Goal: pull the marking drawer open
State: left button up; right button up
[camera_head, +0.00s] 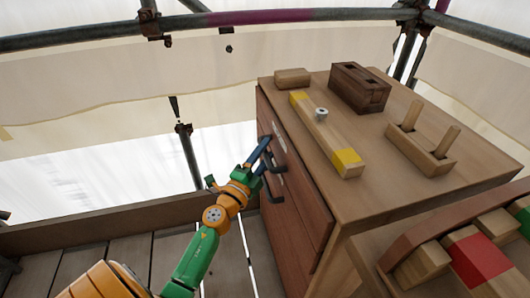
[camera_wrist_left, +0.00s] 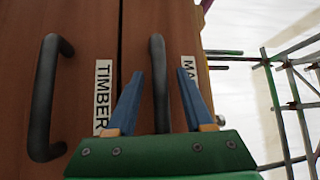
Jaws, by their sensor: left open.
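The marking drawer's front, with a partly hidden label (camera_wrist_left: 188,66) starting "MA", shows in the left wrist view. Its dark bar handle (camera_wrist_left: 158,95) stands between the two blue fingers of my left gripper (camera_wrist_left: 158,75). The fingers are open, one on each side of the handle; I cannot tell whether either touches it. In the head view my left gripper (camera_head: 266,150) is at the cabinet's front, near the upper handle. The drawer front looks closed. My right gripper is not in view.
A neighbouring drawer labelled "TIMBER" (camera_wrist_left: 103,95) has its own dark handle (camera_wrist_left: 45,100). The wooden cabinet top (camera_head: 365,195) carries a yellow-ended bar (camera_head: 325,135), a dark slotted block (camera_head: 359,88) and a pegged block (camera_head: 421,147). Open plank floor (camera_head: 110,265) lies left of the cabinet.

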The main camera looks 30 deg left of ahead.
pick_arm(q)
grip_shut()
dwell(1.4)
